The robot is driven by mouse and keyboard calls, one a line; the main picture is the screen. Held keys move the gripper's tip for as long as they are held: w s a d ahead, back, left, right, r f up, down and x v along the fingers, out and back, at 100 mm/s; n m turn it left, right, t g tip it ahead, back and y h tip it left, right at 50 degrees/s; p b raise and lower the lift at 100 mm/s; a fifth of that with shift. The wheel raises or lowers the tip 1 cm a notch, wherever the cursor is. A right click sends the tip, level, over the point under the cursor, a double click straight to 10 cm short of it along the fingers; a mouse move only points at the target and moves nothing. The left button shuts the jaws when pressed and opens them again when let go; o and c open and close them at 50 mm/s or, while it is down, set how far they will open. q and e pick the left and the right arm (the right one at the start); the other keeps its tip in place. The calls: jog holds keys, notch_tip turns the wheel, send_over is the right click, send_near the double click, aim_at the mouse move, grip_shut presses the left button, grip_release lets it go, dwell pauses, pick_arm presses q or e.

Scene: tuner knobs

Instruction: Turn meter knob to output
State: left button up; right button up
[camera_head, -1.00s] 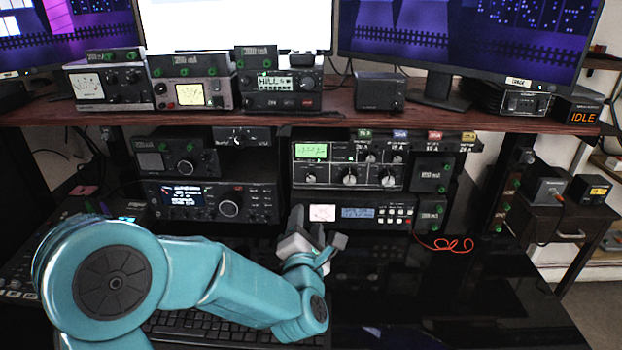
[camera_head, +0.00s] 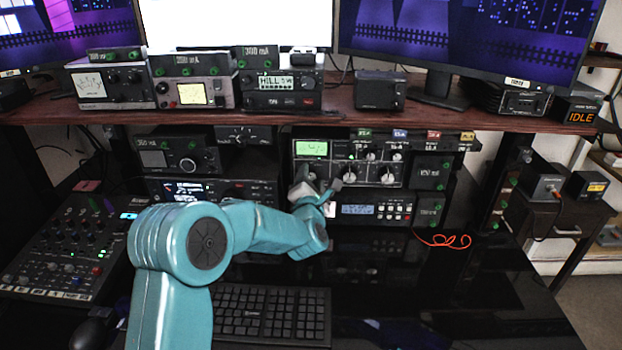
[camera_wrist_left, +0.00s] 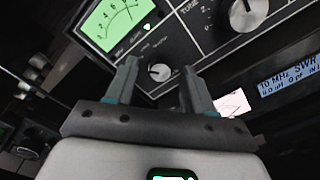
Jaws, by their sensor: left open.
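The tuner (camera_head: 335,165) is a panel with a lit green meter (camera_head: 312,149), on the shelf under the desk top. In the left wrist view the green meter (camera_wrist_left: 118,18) is at the top, and a small silver knob (camera_wrist_left: 160,72) with printed labels around it sits just below it. My left gripper (camera_head: 318,181) is open in front of the tuner's lower left part. In the left wrist view its two fingers (camera_wrist_left: 158,82) appear on either side of the small knob; contact cannot be told. In the head view that knob is hidden by the gripper. My right gripper is not in view.
A larger tuner knob (camera_wrist_left: 240,12) is close to the right in the left wrist view. A display unit (camera_head: 370,210) is directly below the tuner. A keyboard (camera_head: 270,315) and a mixer (camera_head: 70,250) lie on the lower desk, with a red cable (camera_head: 443,241) at right.

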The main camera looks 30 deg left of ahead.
pick_arm(q)
grip_shut()
